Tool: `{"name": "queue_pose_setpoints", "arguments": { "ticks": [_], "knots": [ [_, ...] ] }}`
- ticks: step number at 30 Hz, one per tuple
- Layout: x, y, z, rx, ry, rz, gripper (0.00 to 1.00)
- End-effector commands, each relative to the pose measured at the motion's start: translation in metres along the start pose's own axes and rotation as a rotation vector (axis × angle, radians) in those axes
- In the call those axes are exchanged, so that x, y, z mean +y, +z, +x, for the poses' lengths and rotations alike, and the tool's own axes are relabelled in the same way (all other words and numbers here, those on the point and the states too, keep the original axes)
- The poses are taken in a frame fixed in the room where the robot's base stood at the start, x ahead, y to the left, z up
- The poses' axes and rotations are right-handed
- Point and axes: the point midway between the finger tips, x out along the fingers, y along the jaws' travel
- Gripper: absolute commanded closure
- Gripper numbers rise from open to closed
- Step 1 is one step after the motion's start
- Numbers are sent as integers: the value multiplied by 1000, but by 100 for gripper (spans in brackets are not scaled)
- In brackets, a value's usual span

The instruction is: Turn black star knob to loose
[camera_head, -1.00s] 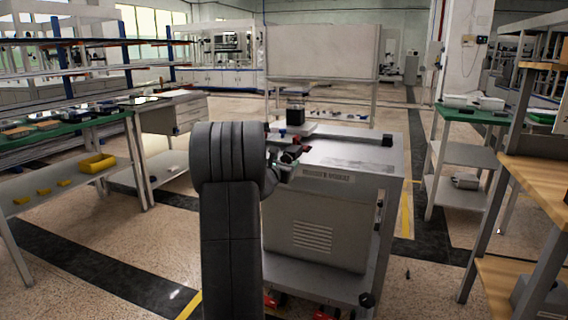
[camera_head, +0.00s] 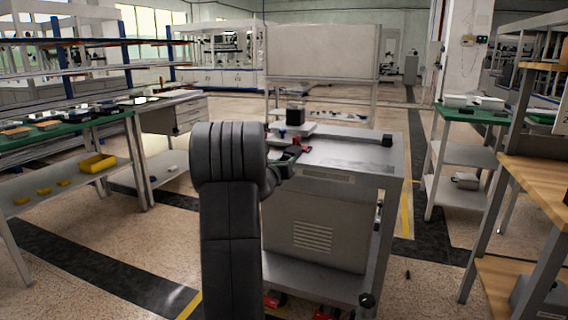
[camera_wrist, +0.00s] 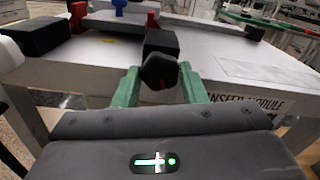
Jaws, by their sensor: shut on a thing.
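The black star knob (camera_wrist: 160,71) shows in the wrist view at the front edge of a grey bench-like module, with a small red mark on its face. The green fingers of my gripper (camera_wrist: 161,82) stand on either side of it and are shut on it. A black block (camera_wrist: 160,42) sits right behind the knob. In the head view my arm hides most of the gripper, and I cannot make out the knob there.
A black box (camera_wrist: 38,36) stands at the left in the wrist view. A green-topped bench (camera_head: 475,114) stands to the right, with open floor between.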

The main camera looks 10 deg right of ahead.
Motion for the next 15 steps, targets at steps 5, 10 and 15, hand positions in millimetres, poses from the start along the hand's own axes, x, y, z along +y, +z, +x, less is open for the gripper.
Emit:
{"name": "queue_pose_setpoints", "arguments": {
  "ticks": [5,10,15],
  "knots": [
    [0,1,0,1,1,-168,84],
    [0,1,0,1,0,-330,84],
    [0,2,0,0,0,-491,84]
  ]
}}
